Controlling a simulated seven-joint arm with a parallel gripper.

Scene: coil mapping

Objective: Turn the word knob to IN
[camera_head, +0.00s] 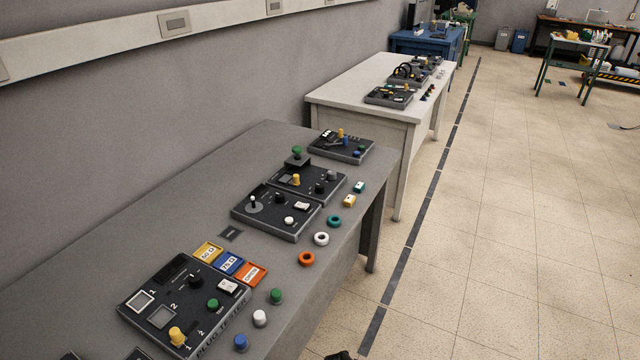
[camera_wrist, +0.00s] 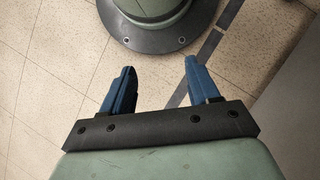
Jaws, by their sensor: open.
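The nearest dark control panel (camera_head: 185,300) lies on the grey table. It carries a black knob (camera_head: 195,280), a green knob (camera_head: 213,304) and a yellow knob (camera_head: 178,335) near the labels "1" and "2". Panels further back also carry black knobs (camera_head: 280,197) and (camera_head: 319,188). No "IN" label is readable, so I cannot tell which one is the word knob or where it points. My gripper (camera_wrist: 159,68) shows in the wrist view with two blue fingers spread apart and nothing between them. It is over the tiled floor, away from the panels.
The grey table (camera_head: 70,285) holds loose coloured rings (camera_head: 307,259), pegs (camera_head: 260,318) and label cards (camera_head: 251,273) beside the panels. A wall (camera_head: 140,130) runs along its left. A white table (camera_head: 350,90) stands behind. The tiled floor (camera_head: 480,240) on the right is open.

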